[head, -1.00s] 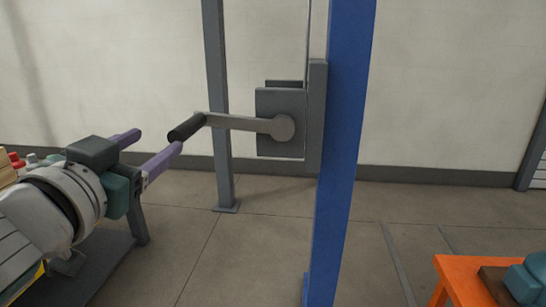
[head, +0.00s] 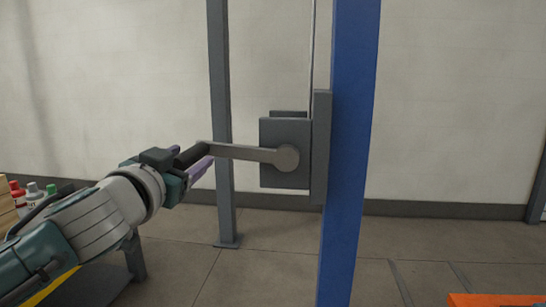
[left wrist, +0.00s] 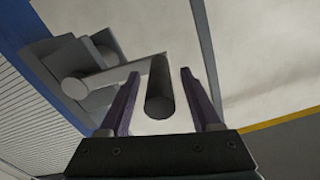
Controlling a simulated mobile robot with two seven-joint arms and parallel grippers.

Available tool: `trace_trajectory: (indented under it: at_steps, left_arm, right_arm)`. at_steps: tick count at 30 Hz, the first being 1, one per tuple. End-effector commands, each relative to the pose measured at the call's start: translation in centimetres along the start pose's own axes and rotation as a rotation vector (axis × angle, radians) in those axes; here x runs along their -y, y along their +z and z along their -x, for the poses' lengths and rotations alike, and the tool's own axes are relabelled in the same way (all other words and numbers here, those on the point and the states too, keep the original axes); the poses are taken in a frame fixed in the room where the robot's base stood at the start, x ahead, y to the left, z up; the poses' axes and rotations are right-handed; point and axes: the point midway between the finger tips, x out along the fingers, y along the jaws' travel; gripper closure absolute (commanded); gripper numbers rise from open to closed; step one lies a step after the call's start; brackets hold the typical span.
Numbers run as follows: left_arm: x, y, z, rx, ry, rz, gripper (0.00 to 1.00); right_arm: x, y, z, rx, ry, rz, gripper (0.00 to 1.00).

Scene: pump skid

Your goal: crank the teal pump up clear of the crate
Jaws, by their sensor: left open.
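The crank's grey arm (head: 245,152) points left from its round hub (head: 287,158) on the grey winch box (head: 270,180). Its dark handle grip (head: 190,156) is at the arm's left end. My left gripper (head: 205,160) is open at the grip. In the left wrist view the handle grip (left wrist: 159,90) lies between the two purple fingers of my left gripper (left wrist: 160,78), with a gap on each side. The pump and crate cannot be made out. My right gripper is out of view.
A blue post (head: 350,150) carries the winch box, and a thin cable runs up beside it. A grey post (head: 219,120) stands behind the crank. An orange surface (head: 490,300) shows at the lower right. Small bottles (head: 33,193) stand at the far left.

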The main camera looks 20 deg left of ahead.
Motion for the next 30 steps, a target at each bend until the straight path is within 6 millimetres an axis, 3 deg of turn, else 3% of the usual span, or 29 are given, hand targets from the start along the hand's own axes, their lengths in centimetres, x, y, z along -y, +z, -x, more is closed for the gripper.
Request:
trace_trajectory:
  at_steps: [7,24,30]
  left_arm:
    - [-0.02,-0.03,-0.06,-0.001,0.001,0.000,0.36]
    - [-0.03,-0.03,-0.03,-0.001,0.001,0.001,1.00]
    - [-0.03,-0.03,-0.03,-0.001,0.001,0.001,1.00]
  right_arm:
    - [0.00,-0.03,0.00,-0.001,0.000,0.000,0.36]
    - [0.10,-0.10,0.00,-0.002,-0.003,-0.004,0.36]
    - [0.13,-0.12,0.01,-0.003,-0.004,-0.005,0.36]
